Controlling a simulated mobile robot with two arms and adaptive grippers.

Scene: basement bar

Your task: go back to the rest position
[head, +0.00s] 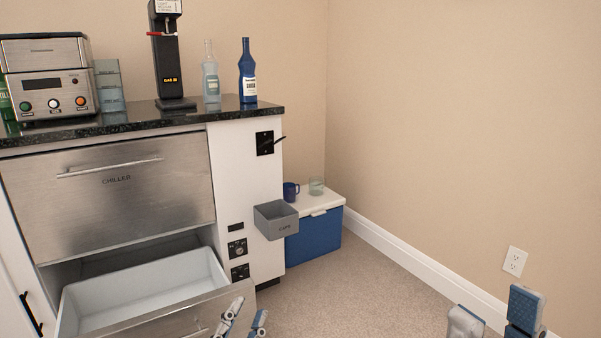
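My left gripper (249,312) is at the bottom edge, in front of the open lower drawer (205,308). Its two fingertips are apart with nothing seen between them. My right gripper (495,312) is at the bottom right, over the carpet near the right wall. Its two fingers are wide apart and nothing is between them. The rest of both arms is out of view.
The chiller door (120,188) is shut above the pulled-out, empty drawer. A grey cups bin (276,220) sticks out from the cabinet side. A blue cooler (316,235) bears a blue mug (290,191) and a glass (316,186). Carpet (370,290) is clear between the grippers.

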